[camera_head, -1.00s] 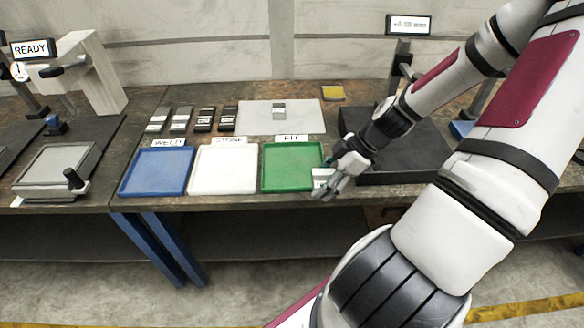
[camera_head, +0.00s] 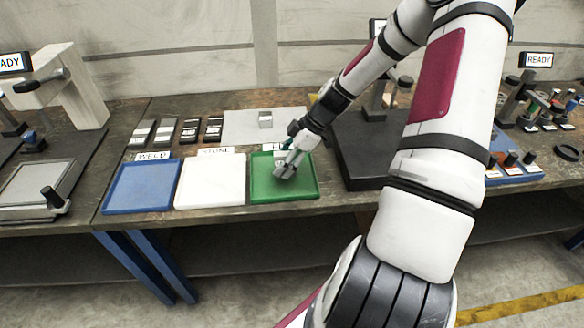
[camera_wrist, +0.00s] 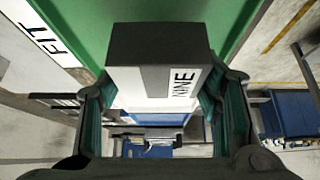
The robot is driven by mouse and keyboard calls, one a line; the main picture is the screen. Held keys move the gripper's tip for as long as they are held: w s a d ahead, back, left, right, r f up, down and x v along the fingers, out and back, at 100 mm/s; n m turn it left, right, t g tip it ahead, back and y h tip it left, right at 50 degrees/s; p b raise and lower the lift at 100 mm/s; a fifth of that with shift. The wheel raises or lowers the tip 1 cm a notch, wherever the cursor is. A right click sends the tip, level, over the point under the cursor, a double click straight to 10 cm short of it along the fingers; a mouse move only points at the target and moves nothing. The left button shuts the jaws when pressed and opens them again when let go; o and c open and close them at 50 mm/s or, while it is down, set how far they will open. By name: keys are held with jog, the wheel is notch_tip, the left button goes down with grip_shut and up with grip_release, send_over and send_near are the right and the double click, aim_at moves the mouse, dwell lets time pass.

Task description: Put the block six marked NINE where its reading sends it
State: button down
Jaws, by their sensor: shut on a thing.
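My gripper (camera_head: 287,166) is over the green tray, which is labelled FIT (camera_head: 308,189). In the wrist view my gripper (camera_wrist: 163,92) is shut on a dark grey block (camera_wrist: 150,42) whose white label reads NINE. The green tray floor (camera_wrist: 85,20) shows behind the block, and the FIT label is at the left. In the head view the fingers mostly hide the block. I cannot tell whether the block touches the tray floor. The white tray labelled STONE (camera_head: 207,188) and the blue tray labelled WELD (camera_head: 138,193) stand to the left, both empty.
Several labelled blocks (camera_head: 165,131) stand in a row behind the trays. One block (camera_head: 265,119) sits on a pale grey mat (camera_head: 238,128). A dark platform (camera_head: 365,150) with an upright stand is right of the green tray. A READY display (camera_head: 537,60) is at the far right.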

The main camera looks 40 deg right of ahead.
jog(key=shift+w, duration=0.7)
jog(key=shift+f, duration=1.75)
jog(key=shift+f, duration=0.1)
jog(key=c, duration=0.5)
grip_release()
jog(key=shift+s, duration=0.1)
